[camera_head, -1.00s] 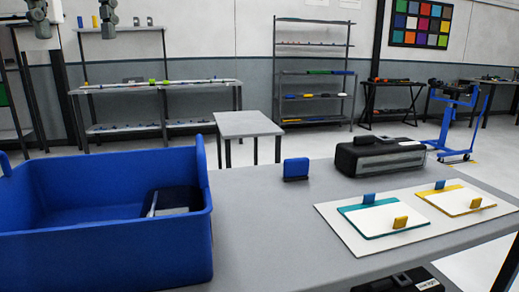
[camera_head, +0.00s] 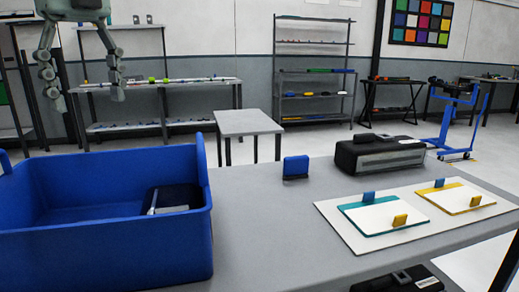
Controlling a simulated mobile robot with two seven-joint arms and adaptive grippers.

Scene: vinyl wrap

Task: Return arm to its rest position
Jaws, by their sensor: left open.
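My left gripper (camera_head: 85,88) hangs at the upper left of the head view, above and behind the blue bin. Its two fingers are spread wide apart with nothing between them. It touches nothing that I can see. My right gripper is not in the view.
A blue bin (camera_head: 95,250) with a dark object (camera_head: 174,199) inside stands at the table's left. A small blue block (camera_head: 296,167), a black machine (camera_head: 380,154) and a white board (camera_head: 365,246) with teal- and yellow-edged panels sit on the grey table (camera_head: 262,215). The table's middle is clear.

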